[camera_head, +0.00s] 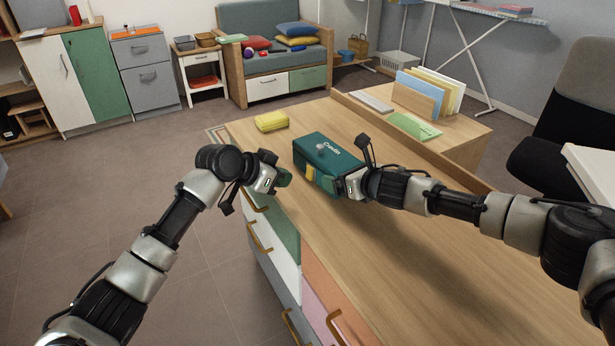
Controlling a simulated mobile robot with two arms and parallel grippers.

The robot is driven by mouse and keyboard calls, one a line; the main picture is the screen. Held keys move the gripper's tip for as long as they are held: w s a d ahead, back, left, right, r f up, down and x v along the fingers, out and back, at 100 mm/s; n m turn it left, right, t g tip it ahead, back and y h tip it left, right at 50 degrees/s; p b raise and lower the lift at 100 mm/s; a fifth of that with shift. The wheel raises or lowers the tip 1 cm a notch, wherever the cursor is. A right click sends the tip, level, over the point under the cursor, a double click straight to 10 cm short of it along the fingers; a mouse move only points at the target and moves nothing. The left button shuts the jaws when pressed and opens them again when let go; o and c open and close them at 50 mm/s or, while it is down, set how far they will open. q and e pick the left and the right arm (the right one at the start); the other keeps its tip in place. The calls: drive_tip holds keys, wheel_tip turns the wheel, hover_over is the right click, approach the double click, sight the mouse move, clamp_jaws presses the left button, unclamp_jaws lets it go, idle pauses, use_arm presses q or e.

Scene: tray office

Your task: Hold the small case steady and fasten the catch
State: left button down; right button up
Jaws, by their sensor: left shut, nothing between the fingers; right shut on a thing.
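The small case (328,152) is dark teal with light lettering on its lid. It sits on the wooden desk in the head camera view. A yellow catch (310,173) shows on its near left face; I cannot tell whether it is fastened. My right gripper (347,184) is shut on the case at its near right side, and hides that part of it. My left gripper (284,178) is shut and empty, just left of the case by the desk edge, apart from the catch.
A yellow object (271,121) lies on the desk (400,260) behind and left of the case. The desk's right front is clear.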

sight(305, 182)
use_arm(q)
drive_tip(key=n, duration=0.1)
drive_tip(key=n+y, duration=0.1)
drive_tip(key=d+n, duration=0.1)
drive_tip(key=shift+s+r, duration=0.35)
drive_tip(key=shift+r, duration=0.05)
drive_tip(key=n, duration=0.1)
drive_tip(key=n+y, duration=0.1)
drive_tip(key=r+n, duration=0.1)
drive_tip(key=n, duration=0.1)
drive_tip(key=shift+s+y, duration=0.3)
drive_tip(key=shift+y, duration=0.1)
drive_tip(key=r+n+y, duration=0.1)
drive_tip(key=n, duration=0.2)
drive_tip(key=s+r+n+y, duration=0.1)
drive_tip(key=n, duration=0.2)
drive_tip(key=a+r+n+y, duration=0.1)
drive_tip(key=n, duration=0.2)
drive_tip(key=shift+s+a+y, duration=0.1)
drive_tip(key=shift+s+y, duration=0.1)
drive_tip(key=shift+y, duration=0.2)
